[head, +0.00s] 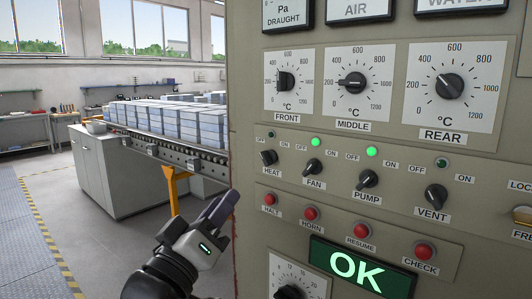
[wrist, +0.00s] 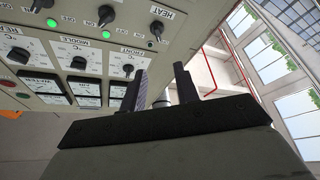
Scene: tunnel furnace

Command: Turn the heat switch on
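The heat switch (head: 268,157) is a small black knob above the HEAT label, at the left end of the switch row on the beige panel. The lamp above it (head: 272,133) is dark. The knob also shows upside down in the wrist view (wrist: 157,28), uncovered. Its handle seems tilted toward the OFF side, but it is small. My gripper (head: 222,207) is left of the panel edge and lower than the knob, touching nothing. In the wrist view its two dark fingers (wrist: 163,82) stand apart with an empty gap.
Fan (head: 312,166) and pump (head: 368,179) switches have green lit lamps; the vent switch (head: 436,197) has a dark lamp. Red buttons (head: 311,214) sit below. A conveyor (head: 160,140) with stacked blocks stands behind left. The floor at left is free.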

